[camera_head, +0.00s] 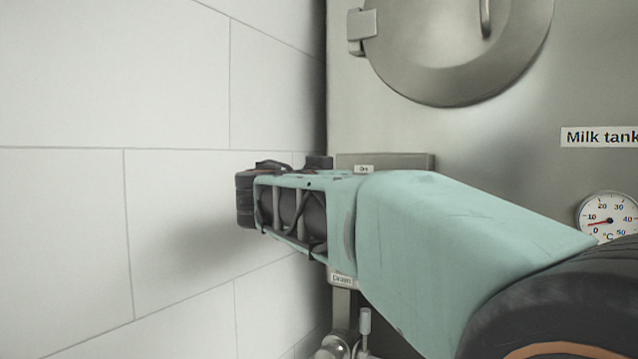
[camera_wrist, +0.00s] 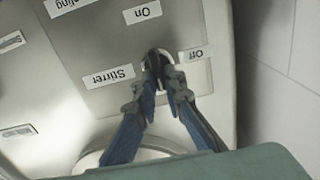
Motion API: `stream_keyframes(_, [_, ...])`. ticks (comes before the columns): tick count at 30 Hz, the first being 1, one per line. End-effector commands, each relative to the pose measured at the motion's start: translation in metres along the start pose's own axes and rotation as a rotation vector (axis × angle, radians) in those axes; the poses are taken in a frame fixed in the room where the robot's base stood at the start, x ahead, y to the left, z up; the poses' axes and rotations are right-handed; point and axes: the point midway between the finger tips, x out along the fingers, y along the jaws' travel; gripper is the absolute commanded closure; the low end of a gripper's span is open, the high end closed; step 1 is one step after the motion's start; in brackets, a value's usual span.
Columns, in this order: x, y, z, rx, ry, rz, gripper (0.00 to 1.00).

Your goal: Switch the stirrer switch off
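The stirrer switch (camera_wrist: 170,54) is on a grey metal panel, upside down in the wrist view. It is mostly hidden behind my fingertips; only part of its rim shows. The label "Stirrer" (camera_wrist: 109,77) is left of it, "On" (camera_wrist: 148,12) above it and "Off" (camera_wrist: 196,54) to its right. My gripper (camera_wrist: 160,62) has its two fingers close together, tips at the switch. I cannot tell whether anything is between the tips, or which way the switch points. In the head view my arm hides the switch and the fingers.
The milk tank (camera_head: 590,90) has a round lid (camera_head: 455,80) and a temperature dial (camera_head: 608,215). A white tiled wall (camera_head: 110,80) stands close at the left. A pipe fitting (camera_head: 335,345) is below.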

Motion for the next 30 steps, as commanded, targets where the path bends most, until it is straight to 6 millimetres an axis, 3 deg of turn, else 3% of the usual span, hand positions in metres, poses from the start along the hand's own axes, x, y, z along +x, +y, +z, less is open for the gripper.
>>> stream_keyframes(17, [0.0001, -0.0006, 0.0014, -0.066, 0.001, 0.000, 1.00])
stream_keyframes(30, [0.0002, -0.0050, 0.0034, -0.421, 0.001, 0.000, 1.00])
